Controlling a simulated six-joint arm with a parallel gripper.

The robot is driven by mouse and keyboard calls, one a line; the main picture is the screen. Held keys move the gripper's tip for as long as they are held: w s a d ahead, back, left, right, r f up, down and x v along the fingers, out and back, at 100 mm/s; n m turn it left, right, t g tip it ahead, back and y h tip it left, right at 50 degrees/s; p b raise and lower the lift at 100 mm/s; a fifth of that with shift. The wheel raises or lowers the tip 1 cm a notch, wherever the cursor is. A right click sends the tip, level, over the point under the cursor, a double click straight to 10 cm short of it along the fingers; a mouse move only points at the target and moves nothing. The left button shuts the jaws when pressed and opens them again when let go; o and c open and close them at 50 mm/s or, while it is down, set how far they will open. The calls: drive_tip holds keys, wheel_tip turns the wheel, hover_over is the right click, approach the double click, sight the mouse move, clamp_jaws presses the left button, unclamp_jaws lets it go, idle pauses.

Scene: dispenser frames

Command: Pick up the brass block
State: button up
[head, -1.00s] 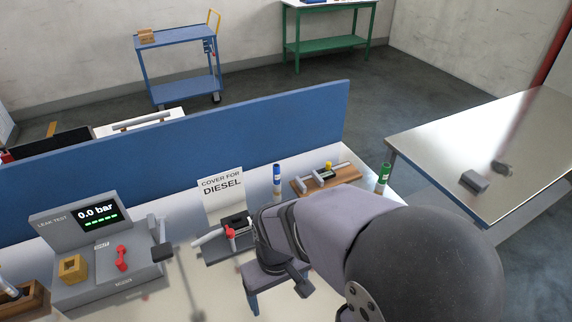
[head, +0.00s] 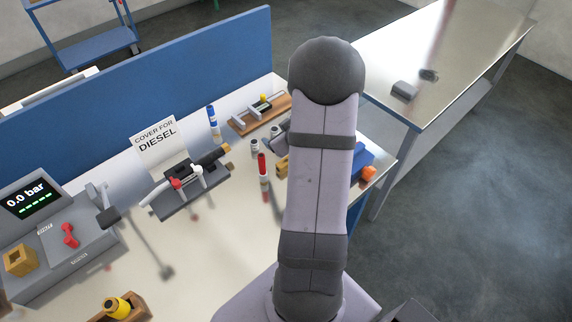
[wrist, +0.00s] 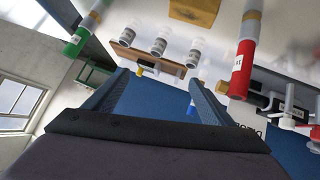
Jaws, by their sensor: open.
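A brass-coloured block (head: 282,167) stands on the white bench, partly hidden behind my arm in the head view. It also shows in the wrist view, cut off by the top edge (wrist: 195,10). A second yellow-brown block with a hole (head: 20,260) sits on the leak tester at the left. My gripper (wrist: 155,88) is open in the wrist view, with nothing between its fingers. It is apart from the brass block. In the head view my arm hides most of the gripper.
A red marker (head: 262,165) and several small vials (wrist: 160,45) stand close to the brass block. A wooden rack (head: 258,118), a blue marker (head: 213,122) and a clamp fixture (head: 190,187) are nearby. A blue panel (head: 140,75) borders the bench's back.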

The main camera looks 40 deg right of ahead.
sight(282, 165)
drive_tip(key=s+d+f+t, duration=0.1)
drive_tip(key=s+f, duration=0.1)
drive_tip(key=s+d+f+t+b, duration=0.1)
drive_tip(key=s+d+f+y+b, duration=0.1)
drive_tip(key=s+f, duration=0.1)
drive_tip(key=shift+s+f+t, duration=0.3)
drive_tip(key=shift+f+t, duration=0.05)
drive_tip(key=shift+t, duration=0.05)
drive_tip(key=s+a+f+y+b, duration=0.1)
drive_tip(key=s+a+f+t+y+b, duration=0.1)
drive_tip(key=s+a+f, duration=0.1)
drive_tip(key=shift+s+a, duration=0.2)
drive_tip(key=shift+s, duration=0.1)
drive_tip(key=shift+s+a+f, duration=0.1)
drive_tip(key=shift+s+a, duration=0.1)
drive_tip(key=shift+a, duration=0.2)
drive_tip(key=shift+w+f+p, duration=0.15)
drive_tip(key=shift+w+p, duration=0.15)
drive_tip(key=shift+w, duration=0.35)
drive_tip(key=shift+w+f, duration=0.2)
drive_tip(key=shift+w, duration=0.2)
drive_tip(key=shift+w+d+p, duration=0.1)
drive_tip(key=shift+w+p, duration=0.45)
drive_tip(key=shift+p+x, duration=0.85)
drive_tip(key=shift+x, duration=1.25)
drive_tip(key=shift+d, duration=0.2)
drive_tip(key=c, duration=1.4)
drive_tip(key=shift+r, duration=0.1)
